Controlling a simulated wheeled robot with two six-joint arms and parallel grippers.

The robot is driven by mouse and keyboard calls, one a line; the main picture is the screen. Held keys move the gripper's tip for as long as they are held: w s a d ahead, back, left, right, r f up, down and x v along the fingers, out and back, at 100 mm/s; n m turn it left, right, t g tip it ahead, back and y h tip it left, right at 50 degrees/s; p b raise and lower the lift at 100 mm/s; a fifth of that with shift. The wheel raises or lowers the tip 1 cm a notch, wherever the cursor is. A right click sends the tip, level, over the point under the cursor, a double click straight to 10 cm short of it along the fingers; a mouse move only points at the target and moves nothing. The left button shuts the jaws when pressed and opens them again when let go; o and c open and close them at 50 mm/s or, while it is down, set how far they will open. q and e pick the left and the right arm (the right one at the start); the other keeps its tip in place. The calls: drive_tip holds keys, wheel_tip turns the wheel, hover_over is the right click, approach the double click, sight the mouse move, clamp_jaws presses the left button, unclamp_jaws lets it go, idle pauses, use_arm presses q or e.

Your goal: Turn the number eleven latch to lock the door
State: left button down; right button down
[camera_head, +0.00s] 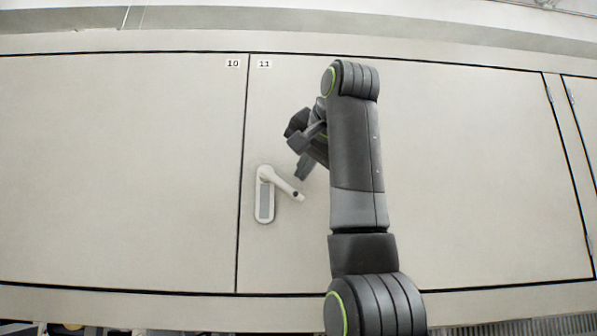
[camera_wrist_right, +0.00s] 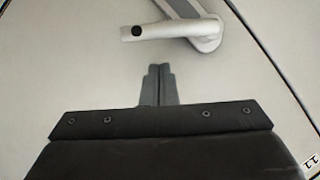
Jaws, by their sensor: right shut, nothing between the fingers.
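The number eleven latch (camera_head: 265,196) is a pale handle on a long grey-centred plate, at the left edge of the number eleven door (camera_head: 450,150). Its lever slants down to the right and ends in a dark round spot. In the right wrist view the latch lever (camera_wrist_right: 172,29) lies just beyond the fingertips, with a gap between. My right gripper (camera_head: 303,176) is just above and right of the lever's end in the head view. Its fingers (camera_wrist_right: 158,68) are shut together and empty. My left gripper is not in view.
The number ten door (camera_head: 120,170) lies flat to the left, with a narrow dark seam between the two doors. Label 11 (camera_head: 264,64) is above the latch. Hinges (camera_head: 548,88) show at the right. My right arm covers part of the door.

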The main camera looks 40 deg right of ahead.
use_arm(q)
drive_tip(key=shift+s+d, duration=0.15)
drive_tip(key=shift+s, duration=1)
use_arm(e)
drive_tip(key=shift+a+f, duration=0.7)
drive_tip(key=shift+a, duration=0.05)
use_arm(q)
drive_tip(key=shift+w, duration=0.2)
use_arm(e)
drive_tip(key=shift+s+a, duration=0.1)
drive_tip(key=shift+s, duration=0.05)
